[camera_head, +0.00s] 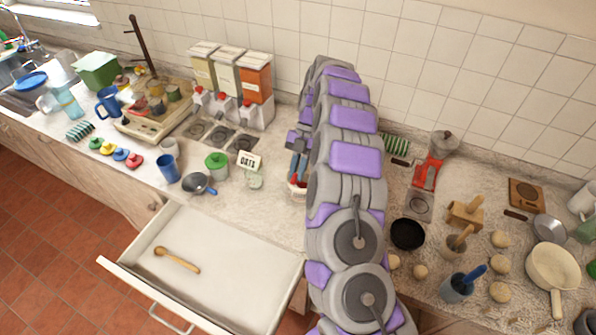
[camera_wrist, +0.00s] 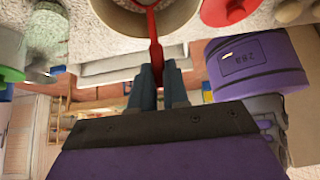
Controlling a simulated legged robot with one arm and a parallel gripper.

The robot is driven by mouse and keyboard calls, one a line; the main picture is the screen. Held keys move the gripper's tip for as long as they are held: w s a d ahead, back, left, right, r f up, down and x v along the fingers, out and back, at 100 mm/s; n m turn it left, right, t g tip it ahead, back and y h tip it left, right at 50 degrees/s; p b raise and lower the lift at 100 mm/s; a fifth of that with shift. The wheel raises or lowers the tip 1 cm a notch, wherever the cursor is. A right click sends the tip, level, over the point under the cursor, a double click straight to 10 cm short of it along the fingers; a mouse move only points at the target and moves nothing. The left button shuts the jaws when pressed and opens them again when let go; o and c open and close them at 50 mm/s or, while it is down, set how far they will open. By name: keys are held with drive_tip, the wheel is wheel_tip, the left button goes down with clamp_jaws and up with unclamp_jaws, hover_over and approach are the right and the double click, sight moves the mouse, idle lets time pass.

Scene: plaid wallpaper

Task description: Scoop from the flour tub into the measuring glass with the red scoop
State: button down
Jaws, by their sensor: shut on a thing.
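My gripper (camera_wrist: 160,88) has its two dark blue-grey fingers closed on the handle of the red scoop (camera_wrist: 155,48). The scoop reaches up in the wrist view into a round, pale-rimmed tub, the flour tub (camera_wrist: 184,22); its bowl is at the top edge and I cannot tell whether it holds flour. In the head view my gripper (camera_head: 298,163) points down over the tub (camera_head: 296,191), which is partly hidden by my arm. A small clear glass (camera_head: 255,181), apparently the measuring glass, stands left of the tub. It also shows at upper left in the wrist view (camera_wrist: 47,38).
An OATS card (camera_head: 249,161) and a green-lidded jar (camera_head: 216,164) stand left of the tub. Dispensers (camera_head: 230,85) stand behind. A black bowl (camera_head: 407,234) and a red-based machine (camera_head: 427,172) stand right of my arm.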

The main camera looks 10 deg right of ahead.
drive_tip(key=shift+s+a+f+t+h, duration=0.25)
drive_tip(key=shift+s+f+t+h, duration=0.1)
drive_tip(key=shift+s+t+h, duration=0.05)
drive_tip(key=shift+s+a+f+t+h+b, duration=0.25)
drive_tip(key=shift+s+f+t+h, duration=0.1)
drive_tip(key=shift+t+h, duration=0.25)
drive_tip(key=shift+s+a+f+t+h+b, duration=0.2)
drive_tip(key=shift+s+f+t+h, duration=0.2)
drive_tip(key=shift+t, duration=0.3)
drive_tip(key=r, duration=0.3)
drive_tip(key=shift+s+a+r+t+h+p, duration=0.3)
drive_tip(key=shift+s+a+r+t+p, duration=0.05)
drive_tip(key=shift+a+r+t, duration=0.05)
drive_tip(key=shift+s+a+r, duration=0.1)
drive_tip(key=shift+r, duration=0.2)
drive_tip(key=t+h, duration=0.4)
drive_tip(key=t, duration=0.1)
approach(292, 182)
drive_tip(key=shift+s+a+f, duration=0.3)
drive_tip(key=shift+s+f, duration=0.45)
drive_tip(key=shift+s, duration=0.15)
